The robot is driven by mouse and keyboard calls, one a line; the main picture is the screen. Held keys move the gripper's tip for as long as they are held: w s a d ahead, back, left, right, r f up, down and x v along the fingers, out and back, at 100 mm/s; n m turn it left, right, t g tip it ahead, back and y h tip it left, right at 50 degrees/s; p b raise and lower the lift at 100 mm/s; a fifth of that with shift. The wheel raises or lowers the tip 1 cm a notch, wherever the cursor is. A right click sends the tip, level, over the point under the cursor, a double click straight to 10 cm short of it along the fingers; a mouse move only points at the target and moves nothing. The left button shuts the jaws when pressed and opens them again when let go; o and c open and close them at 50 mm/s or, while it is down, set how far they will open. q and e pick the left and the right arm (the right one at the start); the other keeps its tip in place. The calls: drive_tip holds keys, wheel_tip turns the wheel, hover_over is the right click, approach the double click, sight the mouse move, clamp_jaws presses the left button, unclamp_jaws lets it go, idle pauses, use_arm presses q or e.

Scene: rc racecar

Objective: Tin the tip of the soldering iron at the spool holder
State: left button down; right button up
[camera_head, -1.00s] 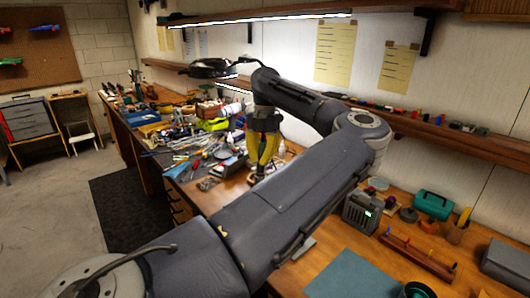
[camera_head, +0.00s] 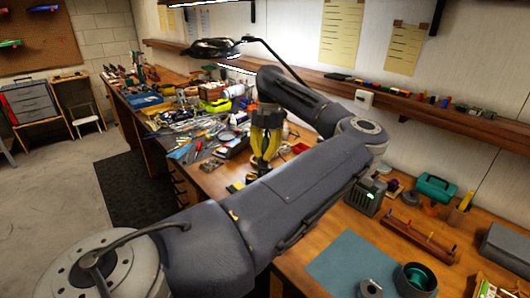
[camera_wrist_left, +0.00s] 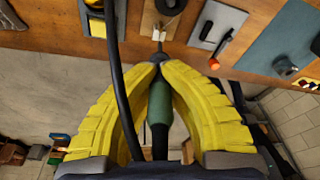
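My left gripper (camera_head: 263,170) points down over the front part of the bench in the head view. In the left wrist view its yellow fingers (camera_wrist_left: 158,62) are closed around the soldering iron (camera_wrist_left: 159,104), which has a green handle. The iron's thin front end reaches past the fingertips toward a light wooden base with a dark round spool (camera_wrist_left: 170,4), which looks like the spool holder. A small pale piece shows near the tip; I cannot tell whether they touch. In the head view the iron and the holder are hard to make out. My right gripper is not in view.
A dark cable (camera_wrist_left: 117,75) runs beside the left finger. A station with a green display (camera_head: 365,196), a peg rack (camera_head: 418,241) and a blue-green mat (camera_head: 345,262) lie to the right. Cluttered tools (camera_head: 190,135) fill the bench's far left. A shelf (camera_head: 450,115) runs along the wall.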

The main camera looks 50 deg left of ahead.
sight(265, 138)
use_arm(q)
drive_tip(key=shift+x, duration=1.1)
idle(3.6)
drive_tip(key=shift+w+a+r, duration=0.1)
drive_tip(key=shift+w, duration=0.1)
idle(0.7)
drive_tip(key=shift+s+d+v, duration=0.1)
drive_tip(key=shift+s+v, duration=0.05)
drive_tip(key=shift+v, duration=0.8)
drive_tip(key=shift+s+d+v, duration=0.1)
drive_tip(key=shift+s+v, duration=0.1)
drive_tip(key=shift+v, duration=0.75)
drive_tip(key=shift+s+d+v, duration=0.1)
drive_tip(key=shift+s+v, duration=0.05)
drive_tip(key=shift+v, duration=0.75)
drive_tip(key=shift+r, duration=0.15)
